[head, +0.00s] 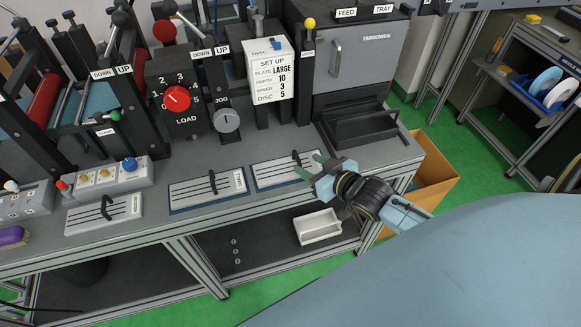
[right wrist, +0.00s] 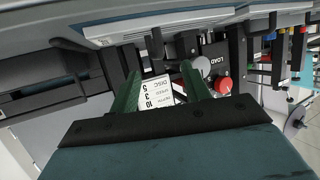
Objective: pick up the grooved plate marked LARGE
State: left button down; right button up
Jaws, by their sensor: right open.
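Three flat grooved plates, each with a black handle, lie in a row along the bench front: a left one (head: 90,218), a middle one (head: 190,192) and a right one (head: 268,178). The end labels on the left and middle plates are too small to read surely; my right gripper hides the right plate's end. My right gripper (head: 309,168) is open and empty, its green fingers at the right plate's right part, close to its handle. In the right wrist view the open fingers (right wrist: 160,82) point toward the machine, with a pale plate edge (right wrist: 130,30) above them.
A set-up card (head: 271,70) reads plate LARGE, depth 10, speed 3, disc 5. The red load dial (head: 177,97), levers and a grey feed-tray box (head: 352,58) stand behind the plates. A white bin (head: 318,228) sits on the lower shelf. A cardboard box (head: 438,180) stands right of the bench.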

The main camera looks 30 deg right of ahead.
aim_at(298, 158)
jog(key=shift+x, duration=2.7)
jog(key=shift+d, duration=0.2)
grip_shut()
